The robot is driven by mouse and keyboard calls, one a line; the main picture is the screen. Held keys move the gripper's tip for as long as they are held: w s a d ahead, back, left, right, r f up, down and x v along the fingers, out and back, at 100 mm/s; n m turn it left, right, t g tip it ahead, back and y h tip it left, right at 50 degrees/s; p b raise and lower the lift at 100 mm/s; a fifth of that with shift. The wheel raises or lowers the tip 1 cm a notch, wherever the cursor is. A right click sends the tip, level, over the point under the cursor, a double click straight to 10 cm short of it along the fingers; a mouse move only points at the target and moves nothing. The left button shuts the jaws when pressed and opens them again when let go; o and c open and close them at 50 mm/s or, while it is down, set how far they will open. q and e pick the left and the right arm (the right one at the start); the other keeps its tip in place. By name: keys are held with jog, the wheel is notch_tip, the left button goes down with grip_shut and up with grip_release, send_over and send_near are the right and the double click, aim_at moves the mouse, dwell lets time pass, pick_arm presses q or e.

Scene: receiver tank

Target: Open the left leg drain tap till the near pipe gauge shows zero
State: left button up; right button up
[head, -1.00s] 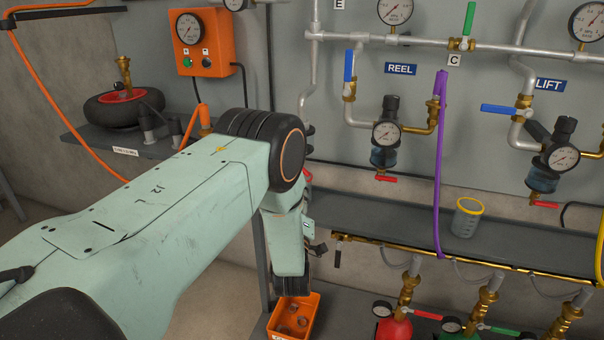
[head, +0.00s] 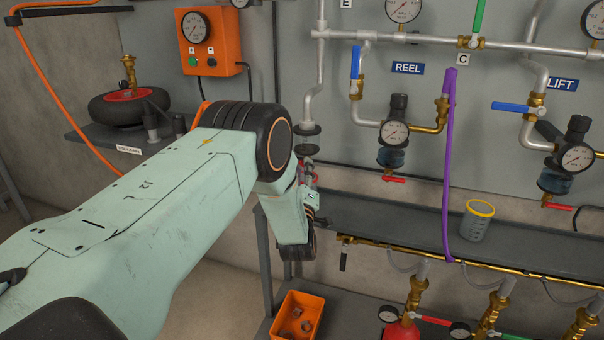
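The left leg (head: 320,75) is a grey pipe that drops from the header to a dark flange and a bowl. Something red at its bottom, apparently the drain tap handle (head: 312,178), is partly hidden behind my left wrist. My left gripper (head: 320,221) is close below it, mostly hidden by my own arm. I cannot tell whether they touch or whether its fingers are open. A pipe gauge (head: 403,8) sits on the header at the top, cut by the frame edge. Its reading is too small to tell. My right gripper is out of view.
To the right are the REEL gauge (head: 394,132), the LIFT gauge (head: 577,157) and blue-handled valves. A purple hose (head: 448,170) hangs over the grey shelf (head: 400,210), which holds a yellow-rimmed cup (head: 479,221). An orange bin (head: 297,316) stands below my wrist.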

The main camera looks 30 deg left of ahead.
pick_arm(q)
jog(key=shift+c, duration=0.3)
grip_shut()
jog(key=shift+m, duration=0.3)
jog(key=m+t+h, duration=0.1)
jog(key=m, duration=0.2)
jog(key=m+t+h, duration=0.1)
jog(key=m, duration=0.2)
jog(key=shift+a+f, duration=0.1)
jog(key=shift+f, duration=0.05)
jog(key=shift+o, duration=0.3)
grip_release()
jog(key=shift+s, duration=0.1)
